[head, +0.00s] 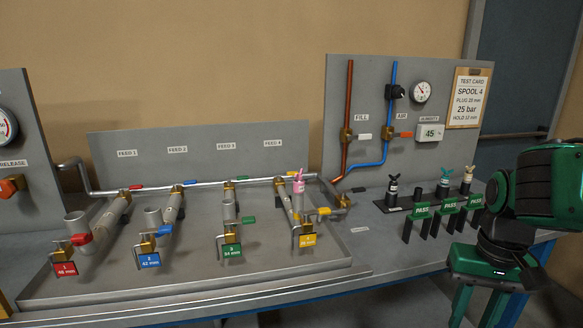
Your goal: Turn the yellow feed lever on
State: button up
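The feed panel holds four labelled branches on a silver header pipe. At FEED 4, a small yellow lever (293,173) lies along the header pipe, close beside a pink fitting (298,184) on an upright stub. A second yellow handle (324,211) sits lower, near the yellow "4" tag (308,240), and points sideways. My gripper (478,300) hangs at the lower right, in front of the bench's right end, well away from both yellow handles. Its fingertips run out of the bottom of the view, so its opening is unclear. Nothing is seen held.
Red (136,187), blue (190,182) and green (241,178) levers lie along the same header. Upright stubs and pipes crowd the tray. Green PASS tags (448,204) and dark plugs stand between my arm and the panel.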

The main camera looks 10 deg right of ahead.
aim_at(290, 173)
jog(key=i, duration=0.85)
